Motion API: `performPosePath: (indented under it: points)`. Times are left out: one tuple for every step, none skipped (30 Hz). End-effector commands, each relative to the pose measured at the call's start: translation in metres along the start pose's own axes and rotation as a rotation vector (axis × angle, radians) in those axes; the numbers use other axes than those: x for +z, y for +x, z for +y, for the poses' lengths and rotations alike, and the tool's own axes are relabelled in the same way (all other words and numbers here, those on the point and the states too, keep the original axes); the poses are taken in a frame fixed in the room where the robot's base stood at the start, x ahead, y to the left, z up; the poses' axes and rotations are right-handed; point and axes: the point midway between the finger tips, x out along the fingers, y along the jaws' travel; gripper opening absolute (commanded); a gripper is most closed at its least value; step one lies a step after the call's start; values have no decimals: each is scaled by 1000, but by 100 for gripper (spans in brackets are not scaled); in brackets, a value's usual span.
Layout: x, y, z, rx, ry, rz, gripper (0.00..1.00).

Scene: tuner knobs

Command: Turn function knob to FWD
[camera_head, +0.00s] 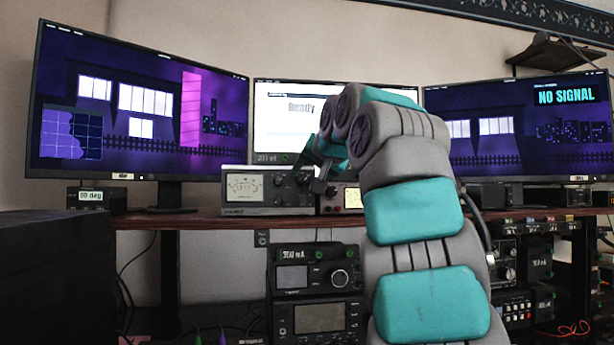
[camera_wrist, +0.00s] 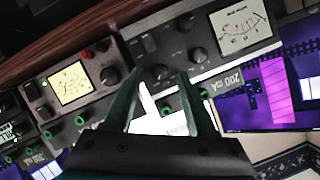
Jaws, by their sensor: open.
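A grey tuner box (camera_head: 265,210) with a cream meter stands on the desk shelf, left of my arm. In the wrist view the tuner (camera_wrist: 222,55) appears turned around, with its meter at upper right and several dark knobs. One small knob (camera_wrist: 161,73) shows between my fingertips, and a larger knob (camera_wrist: 198,55) is just right of them. I cannot read the labels, so which knob is the function knob and its setting are unclear. My gripper (camera_wrist: 159,76) is open and empty, pointing at the tuner's face. In the head view my gripper (camera_head: 322,172) is at the tuner's right end.
A second metered unit (camera_wrist: 75,90) stands beside the tuner. Three monitors stand behind; the left monitor (camera_head: 130,110) and right monitor (camera_head: 520,130) show purple scenes. A radio stack (camera_head: 318,290) sits below the wooden shelf (camera_head: 200,220).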

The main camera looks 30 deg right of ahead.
Motion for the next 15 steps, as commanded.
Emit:
performPosePath:
  points:
    - [0, 3, 1, 0, 1, 0, 56]
    - [0, 4, 1, 0, 1, 0, 56]
    - [0, 5, 0, 0, 1, 0, 56]
    - [0, 5, 0, -1, 1, 0, 56]
    - [0, 5, 0, -1, 1, 0, 56]
    - [0, 5, 0, -1, 1, 1, 56]
    - [0, 5, 0, -1, 1, 1, 56]
    - [0, 5, 0, -1, 1, 1, 56]
    - [0, 5, 0, -1, 0, 1, 54]
    - [0, 5, 0, -1, 0, 1, 50]
    - [0, 5, 0, -1, 0, 1, 47]
    - [0, 5, 0, -1, 0, 1, 42]
    - [0, 5, 0, -1, 0, 1, 39]
    - [0, 5, 0, -1, 0, 1, 36]
    - [0, 5, 0, -1, 0, 1, 31]
